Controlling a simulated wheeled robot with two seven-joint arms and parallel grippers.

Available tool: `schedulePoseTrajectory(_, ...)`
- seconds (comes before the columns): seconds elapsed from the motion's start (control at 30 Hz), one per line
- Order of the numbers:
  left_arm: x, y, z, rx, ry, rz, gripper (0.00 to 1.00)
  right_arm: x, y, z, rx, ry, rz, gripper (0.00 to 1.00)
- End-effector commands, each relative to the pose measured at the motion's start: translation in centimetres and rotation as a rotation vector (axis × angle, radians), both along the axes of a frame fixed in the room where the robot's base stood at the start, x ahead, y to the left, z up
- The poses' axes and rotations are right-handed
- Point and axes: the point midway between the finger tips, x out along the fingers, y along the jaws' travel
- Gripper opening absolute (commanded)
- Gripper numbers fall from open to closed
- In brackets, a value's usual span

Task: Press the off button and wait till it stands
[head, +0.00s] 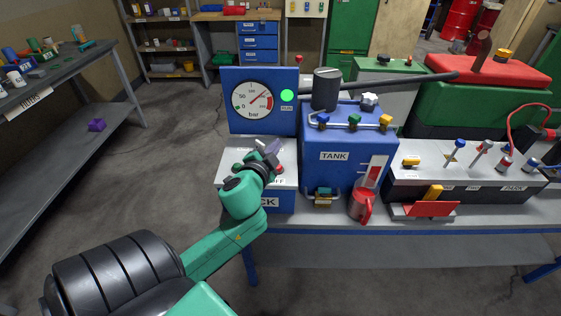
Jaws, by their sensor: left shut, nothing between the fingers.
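The control box (240,149), with a light grey top and blue front, stands on the bench. On its top an OFF label (279,181) is partly hidden by my left gripper (271,153). The gripper is shut and empty, over the box top near that label. The off button is mostly hidden behind it; I cannot tell whether the fingers touch it. Behind, a blue panel carries a round pressure gauge (252,99), its needle pointing to the upper right. The RUN lamp (287,95) glows green. My right gripper is not in view.
Right of the box stands a blue TANK (345,172) with several valves on top. A red jug (362,203) is in front of it. A rack with tools (460,185) stands further right. A grey shelf table (70,90) is at left, with open floor between.

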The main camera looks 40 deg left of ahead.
Motion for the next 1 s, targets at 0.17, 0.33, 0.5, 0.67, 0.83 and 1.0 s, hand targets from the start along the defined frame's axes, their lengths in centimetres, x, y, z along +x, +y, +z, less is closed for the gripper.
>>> schedulePoseTrajectory(0.17, 3.2, -2.5, 7.8, 0.386, -0.192, -0.264, 0.00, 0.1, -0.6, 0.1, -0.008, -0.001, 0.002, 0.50)
schedulePoseTrajectory(0.33, 4.8, -7.1, 9.5, 0.866, -0.165, -0.668, 0.00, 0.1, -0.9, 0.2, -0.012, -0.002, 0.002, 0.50)
schedulePoseTrajectory(0.5, 4.5, -4.5, 4.8, 1.219, 0.198, -0.994, 0.00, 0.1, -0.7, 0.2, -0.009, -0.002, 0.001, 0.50)
schedulePoseTrajectory(0.67, 3.1, 0.5, 2.4, 1.312, 0.508, -1.097, 0.00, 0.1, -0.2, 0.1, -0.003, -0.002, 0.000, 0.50)
schedulePoseTrajectory(0.83, 2.3, 2.5, 1.9, 1.322, 0.618, -1.116, 0.00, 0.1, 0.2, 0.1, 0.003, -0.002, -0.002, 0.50)
schedulePoseTrajectory(1.0, 2.3, 2.5, 1.8, 1.323, 0.619, -1.118, 0.00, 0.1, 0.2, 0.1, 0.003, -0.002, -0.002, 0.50)
